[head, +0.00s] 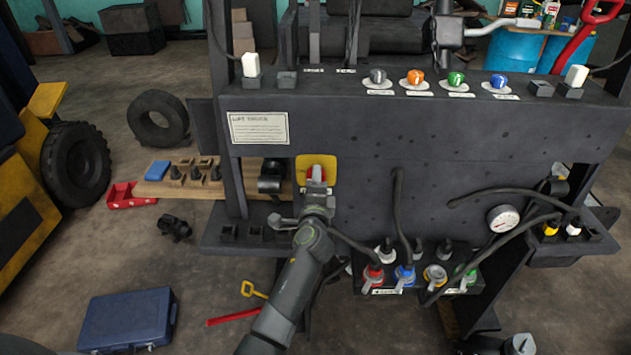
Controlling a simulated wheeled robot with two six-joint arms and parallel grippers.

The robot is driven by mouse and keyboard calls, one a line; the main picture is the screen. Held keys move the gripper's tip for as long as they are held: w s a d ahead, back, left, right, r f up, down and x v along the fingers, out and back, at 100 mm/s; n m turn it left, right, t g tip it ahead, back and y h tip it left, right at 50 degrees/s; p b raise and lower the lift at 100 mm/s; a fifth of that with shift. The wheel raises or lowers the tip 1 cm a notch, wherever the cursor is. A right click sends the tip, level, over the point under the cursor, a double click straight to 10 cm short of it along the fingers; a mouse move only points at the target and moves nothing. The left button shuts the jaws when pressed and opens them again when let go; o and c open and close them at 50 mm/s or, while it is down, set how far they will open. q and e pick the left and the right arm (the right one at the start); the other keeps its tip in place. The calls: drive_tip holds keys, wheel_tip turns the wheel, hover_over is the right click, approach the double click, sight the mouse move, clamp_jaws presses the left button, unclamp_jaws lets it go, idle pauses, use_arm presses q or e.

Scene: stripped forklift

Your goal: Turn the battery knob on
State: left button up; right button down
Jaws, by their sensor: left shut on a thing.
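My left gripper (316,176) reaches up from below and is shut on the knob. The fingers cover much of the knob, so I cannot tell its exact turn angle. My right gripper is not in view.
Grey, orange, green and blue knobs (415,77) line the panel top. Hoses run to coloured connectors (405,274) below, right of my left arm. A pressure gauge (503,218) is further right. A blue case (128,319) and a red bar (233,317) lie on the floor.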

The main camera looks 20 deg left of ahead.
use_arm(q)
drive_tip(key=shift+m, duration=0.6)
drive_tip(key=o, duration=1)
drive_tip(key=shift+f, duration=0.1)
